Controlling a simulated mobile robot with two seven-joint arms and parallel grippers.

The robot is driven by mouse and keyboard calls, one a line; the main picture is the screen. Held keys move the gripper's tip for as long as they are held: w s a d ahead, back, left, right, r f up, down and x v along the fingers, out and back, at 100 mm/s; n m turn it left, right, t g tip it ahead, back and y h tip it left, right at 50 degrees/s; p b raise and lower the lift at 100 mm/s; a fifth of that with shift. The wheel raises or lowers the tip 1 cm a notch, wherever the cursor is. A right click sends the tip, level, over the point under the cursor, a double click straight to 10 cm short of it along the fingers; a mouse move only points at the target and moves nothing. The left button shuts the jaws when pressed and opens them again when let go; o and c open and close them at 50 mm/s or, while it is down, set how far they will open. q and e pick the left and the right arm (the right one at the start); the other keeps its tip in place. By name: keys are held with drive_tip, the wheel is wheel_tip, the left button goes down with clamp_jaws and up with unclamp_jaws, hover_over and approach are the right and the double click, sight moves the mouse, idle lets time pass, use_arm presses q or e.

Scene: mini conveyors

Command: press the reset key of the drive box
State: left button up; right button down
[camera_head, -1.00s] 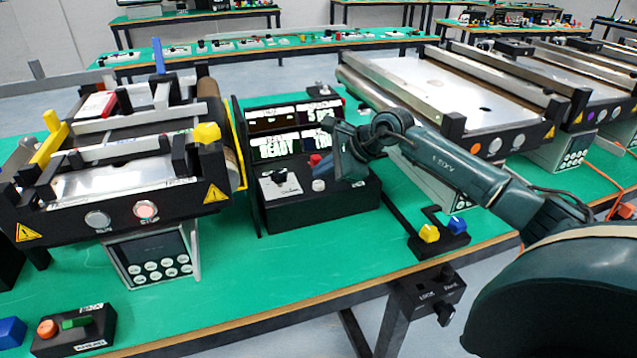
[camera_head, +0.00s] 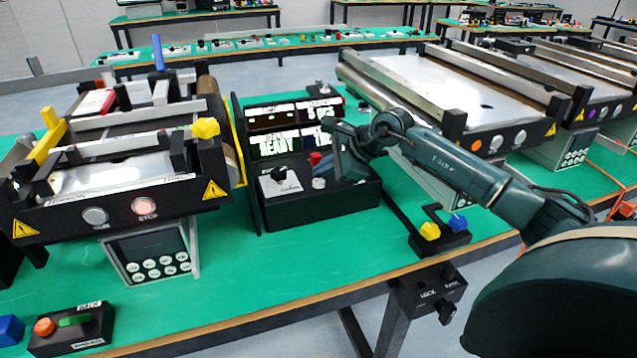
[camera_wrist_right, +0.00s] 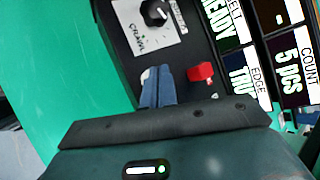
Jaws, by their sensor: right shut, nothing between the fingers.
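A black control box (camera_head: 285,212) stands on the green bench beside the left conveyor. Its top carries a black knob on a white plate, a red button (camera_head: 314,158) and a pale round button (camera_head: 319,184). My right gripper (camera_head: 347,172) is shut and empty, low over the right part of this box. In the right wrist view its blue fingertips (camera_wrist_right: 158,75) are right beside the pale button (camera_wrist_right: 146,77), partly covering it; contact cannot be told. The red button (camera_wrist_right: 200,73) is just right of the fingers. No reset label is readable. My left gripper is out of view.
Displays (camera_head: 292,130) stand behind the box, one reading READY. The left conveyor (camera_head: 130,185) has a grey keypad unit (camera_head: 152,255) below it. Another conveyor (camera_head: 455,90) is at the right. A small block with yellow and blue knobs (camera_head: 440,242) sits near the front edge.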

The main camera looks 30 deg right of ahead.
sight(323, 182)
drive_tip(key=shift+f+b, duration=0.45)
drive_tip(key=shift+f, duration=0.1)
idle(0.7)
idle(0.3)
drive_tip(key=shift+r+p, duration=0.5)
drive_tip(key=shift+r, duration=0.35)
drive_tip(key=shift+r+p, duration=1.55)
drive_tip(key=shift+r, duration=1.05)
drive_tip(key=shift+f, duration=0.1)
